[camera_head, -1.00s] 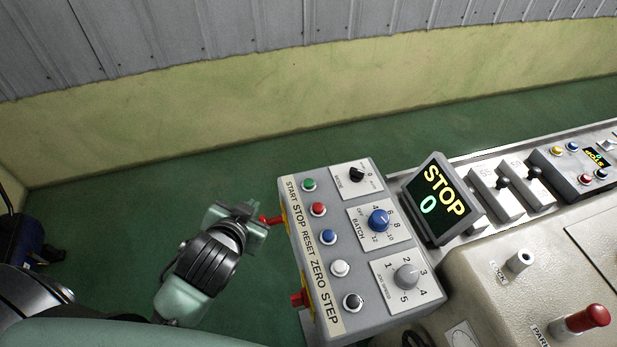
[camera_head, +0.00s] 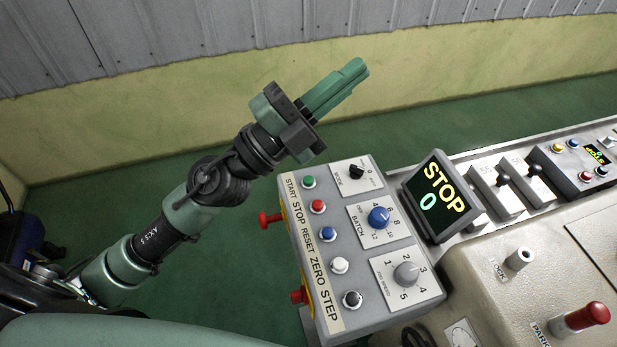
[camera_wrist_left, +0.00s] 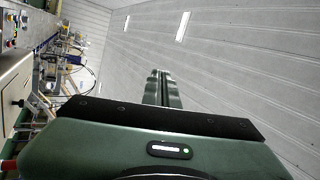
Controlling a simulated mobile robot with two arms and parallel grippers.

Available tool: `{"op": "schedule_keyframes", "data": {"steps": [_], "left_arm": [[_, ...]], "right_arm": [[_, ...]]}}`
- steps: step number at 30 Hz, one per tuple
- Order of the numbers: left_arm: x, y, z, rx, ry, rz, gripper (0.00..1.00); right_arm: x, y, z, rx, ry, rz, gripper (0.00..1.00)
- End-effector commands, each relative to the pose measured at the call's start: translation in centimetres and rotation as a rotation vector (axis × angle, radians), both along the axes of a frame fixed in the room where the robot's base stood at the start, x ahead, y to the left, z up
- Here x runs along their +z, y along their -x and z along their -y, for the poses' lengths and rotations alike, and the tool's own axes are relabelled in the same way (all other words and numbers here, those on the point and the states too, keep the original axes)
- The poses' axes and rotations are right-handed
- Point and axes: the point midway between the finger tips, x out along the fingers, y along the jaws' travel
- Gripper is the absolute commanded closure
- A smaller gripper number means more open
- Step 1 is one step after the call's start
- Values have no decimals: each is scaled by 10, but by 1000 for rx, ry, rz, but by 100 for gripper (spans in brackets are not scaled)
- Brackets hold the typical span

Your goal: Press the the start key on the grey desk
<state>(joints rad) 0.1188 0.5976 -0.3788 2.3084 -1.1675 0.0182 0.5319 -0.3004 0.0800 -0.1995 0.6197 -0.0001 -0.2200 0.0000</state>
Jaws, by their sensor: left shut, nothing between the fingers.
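The grey desk (camera_head: 345,240) is a control panel in the lower middle of the head view. Its green start key (camera_head: 308,182) is the top button of a column beside the label START. Below it are red, blue, white and black buttons. My left gripper (camera_head: 358,70) is shut and empty, raised beyond the panel's far edge and pointing up to the right, apart from the key. In the left wrist view its closed fingers (camera_wrist_left: 161,88) point upward toward the wall. My right gripper is not in view.
A screen (camera_head: 440,200) reading STOP and 0 stands right of the panel. Red knobs (camera_head: 268,220) stick out from its left side. Levers (camera_head: 503,183) and a beige machine with a red-topped handle (camera_head: 585,318) lie further right. Green floor left of the panel is free.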

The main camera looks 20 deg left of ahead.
Motion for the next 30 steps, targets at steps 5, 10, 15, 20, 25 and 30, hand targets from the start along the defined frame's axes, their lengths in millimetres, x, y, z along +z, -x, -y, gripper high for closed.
{"op": "schedule_keyframes", "data": {"steps": [5,10,15,20,25,30], "left_arm": [[-26,21,45,-176,-391,141,100],[-82,19,47,-264,-804,168,100],[-135,-3,8,-256,-1184,102,100],[-158,-23,-36,-203,-1411,17,100],[-167,-33,-66,-158,-1533,-47,100],[-170,-37,-77,-141,-1571,-72,100]], "right_arm": [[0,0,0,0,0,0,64],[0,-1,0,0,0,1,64],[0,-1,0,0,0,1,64],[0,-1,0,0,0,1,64],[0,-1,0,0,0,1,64],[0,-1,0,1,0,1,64]]}}
